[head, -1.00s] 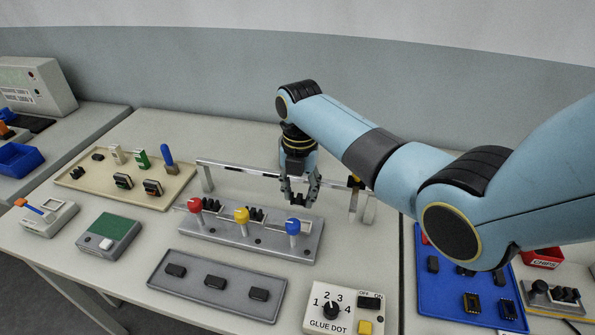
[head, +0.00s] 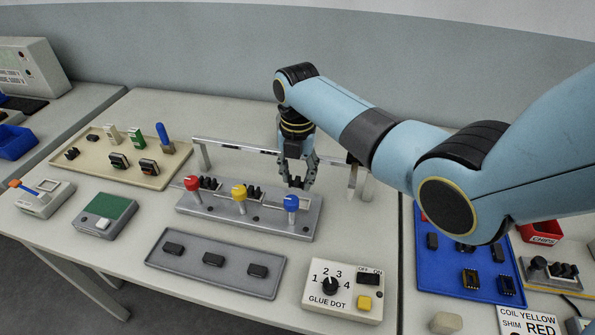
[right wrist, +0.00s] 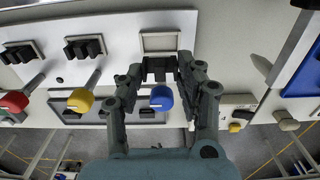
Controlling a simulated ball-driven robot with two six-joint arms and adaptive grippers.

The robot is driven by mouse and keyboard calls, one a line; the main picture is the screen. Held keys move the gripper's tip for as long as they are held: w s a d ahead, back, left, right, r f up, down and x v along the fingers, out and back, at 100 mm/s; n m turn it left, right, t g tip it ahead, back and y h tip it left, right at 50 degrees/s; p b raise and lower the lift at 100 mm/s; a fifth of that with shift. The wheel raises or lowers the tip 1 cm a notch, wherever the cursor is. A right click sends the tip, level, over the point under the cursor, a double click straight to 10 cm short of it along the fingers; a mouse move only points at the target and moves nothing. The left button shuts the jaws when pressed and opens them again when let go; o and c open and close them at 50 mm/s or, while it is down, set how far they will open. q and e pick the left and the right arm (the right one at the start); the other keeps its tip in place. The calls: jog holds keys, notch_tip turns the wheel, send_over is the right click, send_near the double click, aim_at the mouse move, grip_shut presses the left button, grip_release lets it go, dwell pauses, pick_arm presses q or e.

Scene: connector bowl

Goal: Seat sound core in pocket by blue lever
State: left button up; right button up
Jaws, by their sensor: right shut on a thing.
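My right gripper (head: 297,185) is above the blue-lever end of the grey fixture (head: 219,213), just behind the blue lever (head: 291,203). In the right wrist view its fingers (right wrist: 160,66) are shut on a small dark core (right wrist: 159,72), mostly hidden between the fingertips. The blue lever's knob (right wrist: 161,97) shows between the fingers. A pale framed pocket (right wrist: 160,41) lies just beyond the fingertips and looks empty. Whether the core touches the fixture cannot be told. My left gripper is not in view.
The red (head: 192,183) and yellow (head: 239,192) levers stand to the left, with black parts behind them. A metal rail (head: 240,147) runs behind the fixture. A grey tray (head: 190,270) with black blocks and a glue dot box (head: 318,295) lie in front.

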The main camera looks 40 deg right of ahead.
jog(key=shift+f+b, duration=0.4)
jog(key=shift+f, duration=0.4)
jog(key=shift+f+b, duration=1.4)
jog(key=shift+f, duration=0.75)
jog(key=shift+f, duration=0.1)
jog(key=o, duration=1.2)
jog(key=shift+o, duration=0.2)
notch_tip(320, 180, up, 12)
jog(key=shift+r, duration=0.1)
